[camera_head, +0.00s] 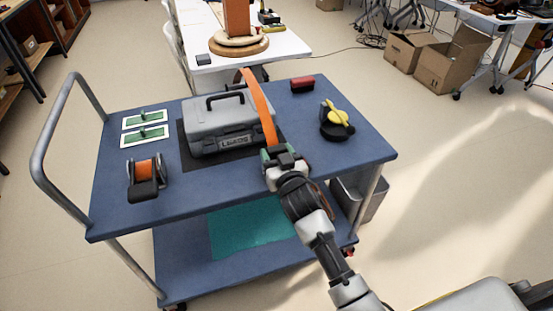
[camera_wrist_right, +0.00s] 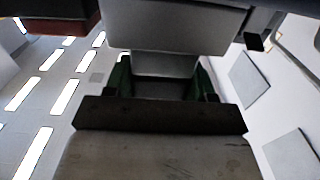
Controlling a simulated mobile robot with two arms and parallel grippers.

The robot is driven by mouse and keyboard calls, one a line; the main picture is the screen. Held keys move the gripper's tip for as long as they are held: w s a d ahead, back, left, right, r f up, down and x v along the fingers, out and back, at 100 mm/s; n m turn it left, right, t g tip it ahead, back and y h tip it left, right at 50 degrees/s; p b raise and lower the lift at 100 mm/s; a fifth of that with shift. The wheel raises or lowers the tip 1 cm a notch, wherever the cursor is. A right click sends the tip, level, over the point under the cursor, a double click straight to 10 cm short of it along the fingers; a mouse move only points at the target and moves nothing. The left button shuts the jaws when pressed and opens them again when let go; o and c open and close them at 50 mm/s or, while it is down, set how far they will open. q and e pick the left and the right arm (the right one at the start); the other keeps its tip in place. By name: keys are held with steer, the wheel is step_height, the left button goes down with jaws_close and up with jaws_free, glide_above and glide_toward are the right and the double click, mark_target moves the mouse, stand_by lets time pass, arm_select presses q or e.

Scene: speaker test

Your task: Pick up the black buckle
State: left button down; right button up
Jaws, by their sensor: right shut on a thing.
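A black buckle (camera_head: 145,191) lies against a roll of orange strap (camera_head: 145,168) at the left front of the blue cart top. A long orange strap (camera_head: 260,104) arcs up from behind the grey toolbox (camera_head: 215,128) and comes down on its right side. My right gripper (camera_head: 272,156) is at the toolbox's near right corner, shut on the lower end of this strap. It is well to the right of the buckle. In the right wrist view, its green fingers (camera_wrist_right: 165,85) stand either side of a grey shape, and the strap cannot be made out. My left gripper is not in view.
The toolbox stands on a dark mat. Two white-framed green cards (camera_head: 145,126) lie at the left, and a yellow-and-black item (camera_head: 337,122) and a red block (camera_head: 302,83) at the right. The cart's metal handle (camera_head: 48,150) rises on the left. The front right top is clear.

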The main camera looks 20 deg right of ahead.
steer(key=w+d+r, duration=0.5)
steer(key=d+r, duration=0.3)
steer(key=d, duration=0.2)
steer(key=s+a+f+y+p, duration=0.15)
steer(key=s+a+p, duration=0.4)
steer(key=s, duration=0.55)
steer(key=s+a+r+h+p, duration=0.1)
steer(key=s+r, duration=0.1)
steer(key=s, duration=0.6)
steer(key=s+a+r+h+p, duration=0.1)
steer(key=s+r+p, duration=0.1)
steer(key=s, duration=0.5)
steer(key=shift+s+a+r, duration=0.3)
steer(key=shift+s, duration=0.1)
steer(key=shift+r, duration=0.1)
